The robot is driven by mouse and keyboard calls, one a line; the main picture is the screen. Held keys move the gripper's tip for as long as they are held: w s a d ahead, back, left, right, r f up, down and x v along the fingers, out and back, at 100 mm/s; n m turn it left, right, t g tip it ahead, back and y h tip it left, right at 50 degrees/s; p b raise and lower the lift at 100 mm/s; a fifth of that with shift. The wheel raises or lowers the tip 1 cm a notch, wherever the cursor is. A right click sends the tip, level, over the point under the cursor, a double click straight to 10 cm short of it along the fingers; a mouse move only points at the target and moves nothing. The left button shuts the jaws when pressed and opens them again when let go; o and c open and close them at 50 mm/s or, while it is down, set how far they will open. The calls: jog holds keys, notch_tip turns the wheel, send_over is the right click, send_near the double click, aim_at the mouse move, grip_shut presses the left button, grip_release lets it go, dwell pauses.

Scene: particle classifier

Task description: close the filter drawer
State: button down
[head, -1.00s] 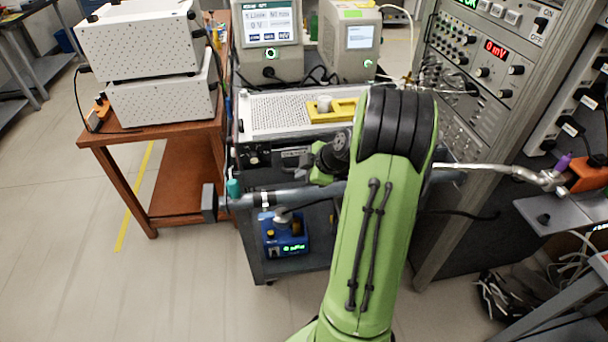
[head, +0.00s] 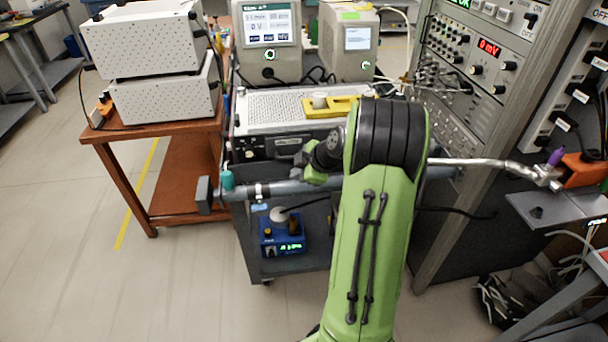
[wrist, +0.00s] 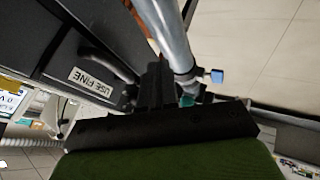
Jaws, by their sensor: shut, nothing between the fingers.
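A dark grey drawer front with a label reading "USE FINE" (wrist: 90,80) shows at the left of the wrist view. A dark handle (wrist: 108,63) stands out from it beside the label. My gripper (wrist: 155,78) is shut and empty, its dark fingers just right of the handle; I cannot tell whether they touch. In the head view, the front of the silver unit with the perforated top (head: 262,147) faces me, partly hidden by my green arm. My gripper is hidden there, and how far the drawer stands out cannot be told.
A grey horizontal pipe (head: 285,188) crosses in front of the cart, and it also shows close beside my fingers in the wrist view (wrist: 172,38). A blue device (head: 281,236) sits on the lower shelf. A tall instrument rack (head: 462,120) stands right. Open floor lies left.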

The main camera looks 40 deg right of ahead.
jog(key=p+v, duration=0.2)
jog(key=v, duration=0.7)
jog(key=shift+d+r, duration=0.2)
jog(key=shift+r, duration=0.1)
